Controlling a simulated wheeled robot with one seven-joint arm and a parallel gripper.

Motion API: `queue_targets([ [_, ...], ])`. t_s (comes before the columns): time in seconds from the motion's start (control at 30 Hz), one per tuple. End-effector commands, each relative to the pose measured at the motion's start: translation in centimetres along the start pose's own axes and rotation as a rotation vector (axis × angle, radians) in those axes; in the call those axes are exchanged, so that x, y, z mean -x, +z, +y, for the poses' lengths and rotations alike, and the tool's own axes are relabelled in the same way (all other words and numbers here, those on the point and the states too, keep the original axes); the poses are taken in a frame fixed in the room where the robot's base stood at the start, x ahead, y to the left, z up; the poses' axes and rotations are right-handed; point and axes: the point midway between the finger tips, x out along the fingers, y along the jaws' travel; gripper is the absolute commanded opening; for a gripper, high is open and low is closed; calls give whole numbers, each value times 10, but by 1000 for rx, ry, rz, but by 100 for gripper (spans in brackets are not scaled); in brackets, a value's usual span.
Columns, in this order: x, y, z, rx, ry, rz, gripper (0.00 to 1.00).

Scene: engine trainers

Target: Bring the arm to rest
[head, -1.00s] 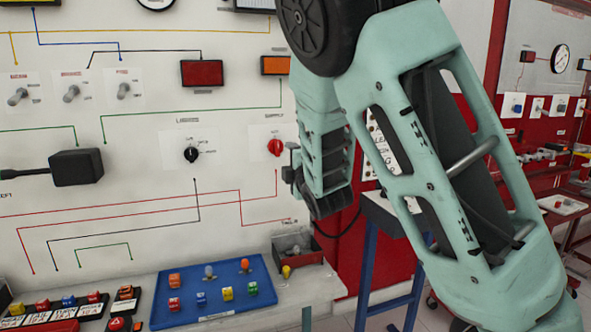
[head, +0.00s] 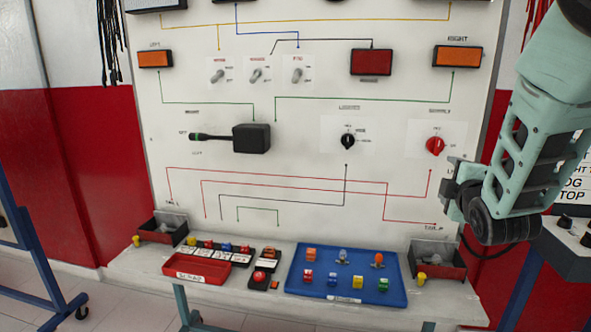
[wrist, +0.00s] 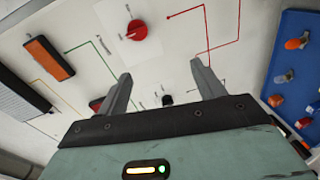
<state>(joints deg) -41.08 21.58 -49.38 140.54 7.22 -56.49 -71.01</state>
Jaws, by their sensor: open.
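My arm (head: 535,140) is a pale green linkage at the right side of the head view, beside the white panel. My gripper (wrist: 160,88) shows in the wrist view with its two grey fingers apart and nothing between them. In that view the fingers point toward the white trainer panel (wrist: 180,50), with the red rotary switch (wrist: 138,30) just beyond and above the left finger.
A bench (head: 240,296) under the panel (head: 310,190) carries a blue tray (head: 300,287) of small parts, a red tray (head: 198,268) and two bins (head: 440,262). Another station (head: 570,255) stands at the right. Floor is free at the lower left.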

Motion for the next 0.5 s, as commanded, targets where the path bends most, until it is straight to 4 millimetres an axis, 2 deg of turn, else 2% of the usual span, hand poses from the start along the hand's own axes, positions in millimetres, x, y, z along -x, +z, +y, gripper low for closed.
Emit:
queue_targets([
  [0.07,10,-23,-26,-135,-142,25,68],
  [0.13,28,-51,-55,-277,-311,41,68],
  [0.2,56,-82,-81,-406,-492,45,68],
  [0.27,86,-107,-99,-494,-645,35,68],
  [0.37,145,-141,-120,-593,-889,-13,68],
  [0.4,172,-152,-126,-614,-979,-42,68],
  [0.47,212,-162,-132,-627,-1102,-98,68],
  [0.5,238,-166,-134,-626,-1173,-144,68],
])
